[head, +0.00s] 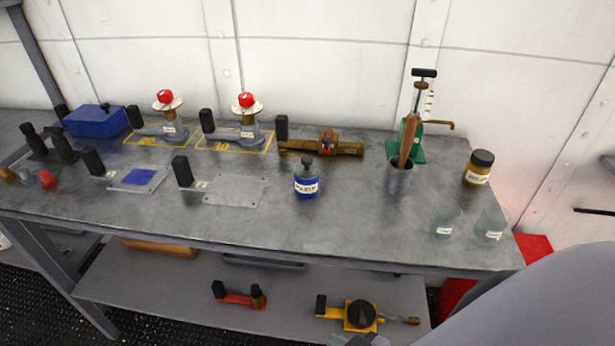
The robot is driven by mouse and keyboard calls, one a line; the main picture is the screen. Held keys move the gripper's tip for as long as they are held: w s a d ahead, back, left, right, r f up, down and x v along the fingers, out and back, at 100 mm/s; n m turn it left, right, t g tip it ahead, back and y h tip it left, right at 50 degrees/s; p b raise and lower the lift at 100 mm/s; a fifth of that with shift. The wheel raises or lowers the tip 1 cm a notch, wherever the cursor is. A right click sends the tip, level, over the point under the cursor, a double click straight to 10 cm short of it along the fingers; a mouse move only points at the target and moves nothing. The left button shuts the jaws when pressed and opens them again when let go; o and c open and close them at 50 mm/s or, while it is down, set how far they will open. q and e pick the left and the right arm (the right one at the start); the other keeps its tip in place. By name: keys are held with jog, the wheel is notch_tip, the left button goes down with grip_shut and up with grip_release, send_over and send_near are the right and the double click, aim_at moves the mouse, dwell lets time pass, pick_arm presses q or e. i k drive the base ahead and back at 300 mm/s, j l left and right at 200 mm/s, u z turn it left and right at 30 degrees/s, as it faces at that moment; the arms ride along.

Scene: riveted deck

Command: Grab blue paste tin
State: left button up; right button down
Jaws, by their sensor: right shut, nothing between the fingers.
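The blue paste tin (306,183) is a small blue jar with a dark knobbed lid and a white label. It stands upright on the grey workbench (340,221), near the middle, with nothing touching it. A large smooth grey shape at the lower right is part of my right arm. The fingers of my right gripper do not show, and nothing of my left arm or gripper shows.
Behind the tin lies a brass valve piece (345,149). To its right stand a grey cup with a wooden-handled tool (400,180), a green hand pump (418,150), an amber jar (479,168) and two clear glasses (490,222). Bare bench lies in front of the tin.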

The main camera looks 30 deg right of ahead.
aim_at(305, 190)
jog(key=k+l+z, duration=0.1)
jog(key=l+z, duration=0.15)
jog(key=z, duration=0.2)
jog(key=l+z, duration=0.4)
jog(key=k+j, duration=0.05)
jog(key=j, duration=0.05)
